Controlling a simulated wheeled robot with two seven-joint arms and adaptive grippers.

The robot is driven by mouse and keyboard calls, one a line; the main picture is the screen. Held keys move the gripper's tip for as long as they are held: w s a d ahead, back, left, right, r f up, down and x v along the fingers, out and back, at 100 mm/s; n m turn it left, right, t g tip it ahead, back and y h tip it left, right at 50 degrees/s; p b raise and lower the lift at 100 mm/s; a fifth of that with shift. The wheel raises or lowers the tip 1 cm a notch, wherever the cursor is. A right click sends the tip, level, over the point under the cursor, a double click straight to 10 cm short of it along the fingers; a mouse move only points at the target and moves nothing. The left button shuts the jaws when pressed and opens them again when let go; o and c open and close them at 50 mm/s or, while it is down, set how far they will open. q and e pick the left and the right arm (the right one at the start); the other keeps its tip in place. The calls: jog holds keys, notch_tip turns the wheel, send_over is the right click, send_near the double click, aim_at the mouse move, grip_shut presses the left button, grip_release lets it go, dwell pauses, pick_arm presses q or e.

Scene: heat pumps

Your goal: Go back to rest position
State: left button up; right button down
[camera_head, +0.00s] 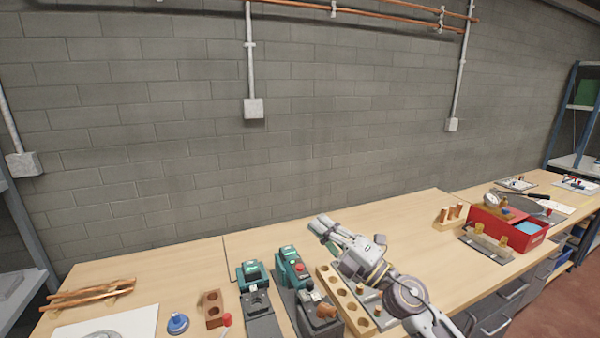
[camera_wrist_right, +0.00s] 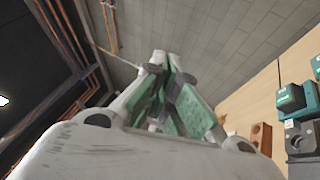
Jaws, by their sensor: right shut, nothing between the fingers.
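My right gripper (camera_head: 325,228) is raised above the workbench, its arm coming in from the lower right. Its green-padded fingers, also in the right wrist view (camera_wrist_right: 168,85), are closed together with nothing between them. It points up and to the left, toward the wall, apart from the things on the bench. My left gripper is in neither view.
Under and beside my right arm are a wooden block with holes (camera_head: 338,292) and teal-and-grey machines (camera_head: 292,268). Copper pipes (camera_head: 92,294) lie at the left. A red box (camera_head: 507,232) stands at the right. Bench space behind the gripper is clear.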

jog(key=w+d+f+m+t+h, duration=0.1)
jog(key=d+f+m+t+h, duration=0.5)
jog(key=d+m+h, duration=0.9)
jog(key=s+d+f+m+g+h, duration=0.25)
jog(key=f+m, duration=0.25)
jog(key=f, duration=0.3)
jog(key=s+d+f+m+g+h, duration=0.1)
jog(key=s+f+m+g+h, duration=0.1)
jog(key=s+f+m+g, duration=0.45)
jog(key=s+a+f+g+y, duration=0.1)
jog(key=s+f+g+y, duration=0.2)
jog(key=s+f+g, duration=1)
jog(key=s+f+t, duration=0.1)
jog(key=s+f, duration=0.2)
jog(key=f, duration=0.9)
jog(key=s+f+t, duration=0.2)
jog(key=f, duration=1)
jog(key=s+f+t, duration=0.1)
jog(key=s+f, duration=0.2)
jog(key=f, duration=0.9)
jog(key=s+d+f, duration=0.2)
jog(key=s+f, duration=0.7)
jog(key=s, duration=0.2)
jog(key=s+d+f+g, duration=0.1)
jog(key=s+f, duration=0.9)
jog(key=s, duration=0.1)
jog(key=shift+d+f+h, duration=0.3)
jog(key=shift+d+h, duration=0.05)
